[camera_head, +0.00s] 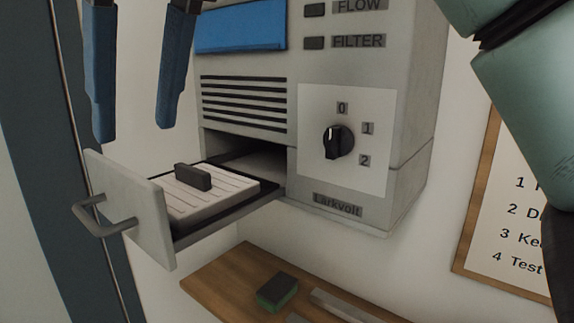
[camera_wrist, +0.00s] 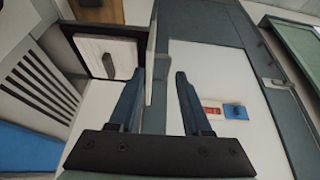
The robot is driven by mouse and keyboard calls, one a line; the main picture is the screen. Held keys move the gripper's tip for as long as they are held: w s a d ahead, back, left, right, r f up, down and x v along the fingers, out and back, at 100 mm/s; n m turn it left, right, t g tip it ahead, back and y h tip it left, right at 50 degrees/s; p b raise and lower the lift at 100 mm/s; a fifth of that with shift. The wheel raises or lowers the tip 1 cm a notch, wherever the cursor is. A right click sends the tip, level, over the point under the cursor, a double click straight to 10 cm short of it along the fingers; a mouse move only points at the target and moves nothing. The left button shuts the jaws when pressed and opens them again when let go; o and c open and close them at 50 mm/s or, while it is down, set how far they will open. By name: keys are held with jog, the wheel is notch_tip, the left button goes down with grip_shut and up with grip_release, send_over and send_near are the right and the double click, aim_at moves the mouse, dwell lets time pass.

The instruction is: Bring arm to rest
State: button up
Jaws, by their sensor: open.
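My gripper (camera_head: 132,130) hangs at the upper left of the head view, its two blue fingers apart with nothing between them. It also shows in the wrist view (camera_wrist: 155,82), open and empty. In the head view it is above and in front of the pulled-out drawer (camera_head: 140,208) of a grey wall unit (camera_head: 400,70). In the drawer lies a pale filter block (camera_head: 215,205) with a dark handle (camera_head: 193,177). The block and drawer also show at the upper left of the wrist view (camera_wrist: 98,58). Part of my arm crosses the upper right of the head view.
The unit has a black knob (camera_head: 339,142) pointing near 0. Below is a wooden shelf (camera_head: 225,280) with a dark green-edged block (camera_head: 277,291) and grey bars. A framed list (camera_head: 510,215) hangs at right. The drawer's metal handle (camera_head: 100,217) juts forward.

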jog(key=w+a+f+t+y, duration=0.1)
jog(key=w+a, duration=0.1)
jog(key=w+a+f+t+y, duration=0.1)
jog(key=w+a, duration=0.1)
jog(key=w+a+f+n+t+y+b, duration=0.1)
jog(key=w+a, duration=0.1)
jog(key=w, duration=0.1)
jog(key=shift+w+a+y, duration=0.1)
jog(key=shift+y, duration=0.3)
jog(key=r+t+y, duration=0.1)
jog(key=t, duration=0.1)
jog(key=w+a+r+t+y+b, duration=0.1)
jog(key=t+y, duration=0.1)
jog(key=r+t+y+b, duration=0.1)
jog(key=t+y, duration=0.1)
jog(key=shift+w+a+r+m+t, duration=0.15)
jog(key=shift+a+r+m+t, duration=0.15)
jog(key=shift+m, duration=0.1)
jog(key=s+d+m+t+h, duration=0.3)
jog(key=d+t+h, duration=0.1)
jog(key=d+t, duration=0.1)
jog(key=s+d+f+m+t+h+b, duration=0.1)
jog(key=s+d+m+t+h, duration=0.2)
jog(key=d, duration=0.4)
jog(key=s+d+m+t+h+b, duration=0.1)
jog(key=s+d+m+t+h, duration=0.3)
jog(key=d+t+h, duration=0.1)
jog(key=shift+d+f+m+t+h, duration=0.15)
jog(key=shift+d+m+t+h, duration=0.2)
jog(key=shift+d+t, duration=0.6)
